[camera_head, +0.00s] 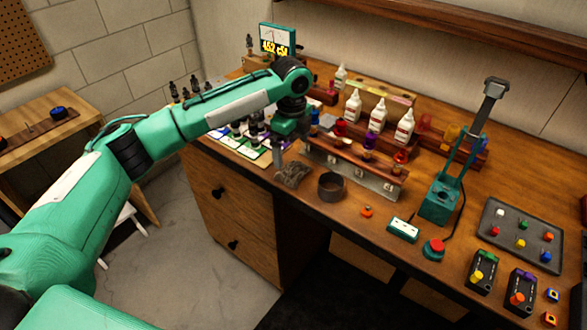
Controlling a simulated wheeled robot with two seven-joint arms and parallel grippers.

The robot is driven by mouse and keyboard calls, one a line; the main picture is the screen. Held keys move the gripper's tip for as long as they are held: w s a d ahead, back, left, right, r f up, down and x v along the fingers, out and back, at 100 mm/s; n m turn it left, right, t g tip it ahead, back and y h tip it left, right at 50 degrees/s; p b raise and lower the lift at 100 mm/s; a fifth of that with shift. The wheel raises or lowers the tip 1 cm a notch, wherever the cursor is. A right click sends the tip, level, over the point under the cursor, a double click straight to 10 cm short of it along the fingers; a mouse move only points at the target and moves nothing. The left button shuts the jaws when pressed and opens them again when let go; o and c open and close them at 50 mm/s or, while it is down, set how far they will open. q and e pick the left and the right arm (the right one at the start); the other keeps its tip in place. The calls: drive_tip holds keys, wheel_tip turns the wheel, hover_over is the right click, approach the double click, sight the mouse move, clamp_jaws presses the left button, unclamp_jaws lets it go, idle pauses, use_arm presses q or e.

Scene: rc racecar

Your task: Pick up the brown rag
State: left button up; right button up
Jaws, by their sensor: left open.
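The brown rag (292,174) lies crumpled on the wooden bench near its front edge, just left of a dark round cup. My left gripper (279,158) points down from the end of the green arm, just above and slightly left of the rag. Its fingers are small and partly merge with the background, but they are open and hold nothing. I cannot tell whether a fingertip touches the rag. My right gripper is not in view.
The dark cup (331,187) stands close right of the rag. A teal press (440,200), a red button (433,249) and a grey tray (495,215) stand further right. The bench's front edge is close.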

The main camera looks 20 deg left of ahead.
sight(293, 169)
use_arm(q)
drive_tip(key=shift+w+f, duration=0.15)
drive_tip(key=shift+f, duration=0.95)
drive_tip(key=shift+f+p, duration=0.35)
drive_tip(key=shift+f, duration=0.15)
wheel_tip(293, 169, down, 4)
drive_tip(key=shift+w+d+r+p, duration=0.1)
drive_tip(key=shift+p, duration=0.35)
drive_tip(key=shift+f, duration=0.25)
drive_tip(key=shift+c, duration=0.2)
drive_tip(key=c, duration=0.7)
drive_tip(key=shift+c, duration=1.1)
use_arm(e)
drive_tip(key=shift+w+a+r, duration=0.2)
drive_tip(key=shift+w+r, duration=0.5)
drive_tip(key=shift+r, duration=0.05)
